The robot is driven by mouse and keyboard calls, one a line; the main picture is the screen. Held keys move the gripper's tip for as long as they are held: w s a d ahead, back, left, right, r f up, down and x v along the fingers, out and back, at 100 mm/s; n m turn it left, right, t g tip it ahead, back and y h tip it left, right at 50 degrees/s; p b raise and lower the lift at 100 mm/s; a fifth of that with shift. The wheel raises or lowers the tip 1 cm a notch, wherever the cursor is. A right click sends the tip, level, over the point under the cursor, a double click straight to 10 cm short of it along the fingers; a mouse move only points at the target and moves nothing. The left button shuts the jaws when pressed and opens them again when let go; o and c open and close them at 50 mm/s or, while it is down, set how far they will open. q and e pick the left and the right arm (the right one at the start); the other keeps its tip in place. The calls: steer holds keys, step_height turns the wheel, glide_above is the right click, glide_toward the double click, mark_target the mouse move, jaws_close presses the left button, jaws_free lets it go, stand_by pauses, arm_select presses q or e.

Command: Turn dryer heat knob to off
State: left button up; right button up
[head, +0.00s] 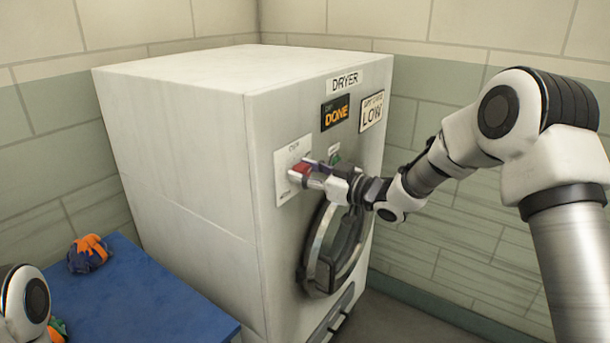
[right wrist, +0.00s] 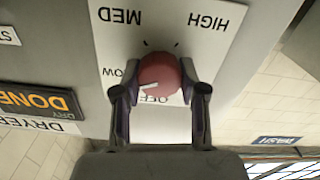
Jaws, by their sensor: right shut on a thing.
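The white dryer (head: 170,130) stands against the tiled wall, with the red heat knob (head: 301,167) on a white plate on its front. In the right wrist view, which is upside down, the knob (right wrist: 160,74) is round with a white mark pointing down-left, between the LOW and OFF labels. My right gripper (head: 314,173) is at the knob. In the right wrist view, its fingers (right wrist: 160,92) are shut on the knob, one on each side. My left gripper is out of view; only part of my left arm shows at the lower left.
The round dryer door (head: 313,270) is just below my right gripper.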

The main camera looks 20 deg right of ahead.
steer(key=n+b, duration=0.6)
steer(key=b, duration=0.1)
steer(key=n+b, duration=0.3)
steer(key=n, duration=0.1)
steer(key=shift+s+a+f+b, duration=0.1)
steer(key=shift+a+f+b, duration=0.05)
steer(key=shift+f+b, duration=0.2)
steer(key=shift+r+n+b, duration=0.1)
steer(key=shift+n+b, duration=1.15)
steer(key=shift+n, duration=0.25)
steer(key=o, duration=1.1)
steer(key=shift+o, duration=0.2)
steer(key=shift+r, duration=0.1)
steer(key=shift+s, duration=0.1)
steer(key=v, duration=1.2)
